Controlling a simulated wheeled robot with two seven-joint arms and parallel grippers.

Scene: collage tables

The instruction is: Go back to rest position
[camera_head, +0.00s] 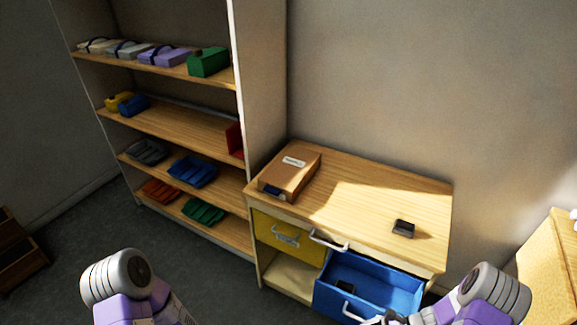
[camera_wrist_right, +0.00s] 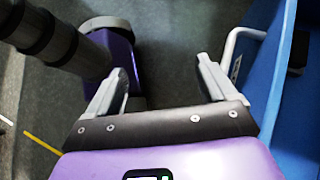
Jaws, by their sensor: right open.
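My right gripper (camera_wrist_right: 160,66) is open and empty in the right wrist view, with bare dark floor between its fingers. The blue drawer (camera_wrist_right: 262,70) is close to its right, apart from the fingers. In the head view my right arm (camera_head: 490,295) comes in at the lower right, in front of the blue drawer (camera_head: 400,298). My left arm (camera_head: 120,285) shows at the lower left, bent over the floor; its gripper is out of view.
The blue drawer stands open, with a dark item (camera_head: 345,286) inside. A cardboard box (camera_head: 290,172) and a small black item (camera_head: 403,228) lie on the wooden table (camera_head: 350,205). A shelf (camera_head: 165,122) with coloured items stands at left. Floor before it is clear.

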